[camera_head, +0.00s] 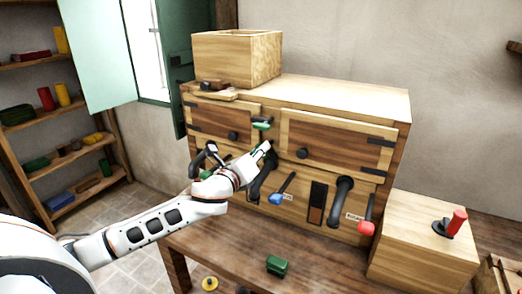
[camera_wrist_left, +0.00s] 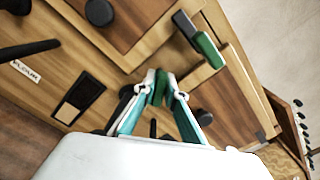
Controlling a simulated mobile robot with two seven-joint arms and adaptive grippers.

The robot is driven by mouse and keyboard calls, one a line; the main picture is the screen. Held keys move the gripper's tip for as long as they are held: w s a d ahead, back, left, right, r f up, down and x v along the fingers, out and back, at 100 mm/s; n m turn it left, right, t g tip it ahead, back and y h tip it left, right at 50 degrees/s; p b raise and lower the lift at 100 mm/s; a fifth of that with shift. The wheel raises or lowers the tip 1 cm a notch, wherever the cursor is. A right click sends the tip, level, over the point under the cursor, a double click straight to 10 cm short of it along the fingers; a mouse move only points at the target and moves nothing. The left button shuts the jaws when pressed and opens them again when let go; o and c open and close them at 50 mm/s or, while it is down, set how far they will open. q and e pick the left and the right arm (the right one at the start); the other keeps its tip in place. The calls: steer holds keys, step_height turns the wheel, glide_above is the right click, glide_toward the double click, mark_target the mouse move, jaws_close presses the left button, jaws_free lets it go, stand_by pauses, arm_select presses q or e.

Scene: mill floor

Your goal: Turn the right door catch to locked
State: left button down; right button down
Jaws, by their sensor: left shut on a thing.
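The wooden cabinet (camera_head: 345,90) has a left door (camera_head: 215,113) and a right door (camera_head: 335,140), each with a dark round knob. A catch with a green handle (camera_head: 262,126) sits between the doors near the top; it also shows in the left wrist view (camera_wrist_left: 207,48), apart from my fingers. My left gripper (camera_head: 265,148) is lower, in the strip between the doors. In the left wrist view its fingertips (camera_wrist_left: 160,85) are shut on a second green piece, seemingly another catch handle, mostly hidden by the fingers. I cannot tell its exact angle. My right gripper is not in view.
Below the doors are a blue-tipped lever (camera_head: 277,198), a dark rocker switch (camera_head: 317,203), a black handle (camera_head: 342,195) and a red-tipped lever (camera_head: 367,222). A box with a red-knobbed stick (camera_head: 457,222) stands at right. A green block (camera_head: 277,265) lies on the bench.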

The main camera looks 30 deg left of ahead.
arm_select(q)
steer(key=n, duration=0.5)
steer(key=shift+f+n, duration=0.15)
steer(key=shift+n, duration=0.15)
steer(key=n, duration=0.5)
steer(key=shift+a, duration=0.1)
stand_by(0.3)
steer(key=c, duration=2.1)
jaws_free()
steer(key=shift+s+f, duration=0.1)
steer(key=s, duration=1.2)
steer(key=shift+d, duration=0.2)
steer(key=shift+w, duration=0.1)
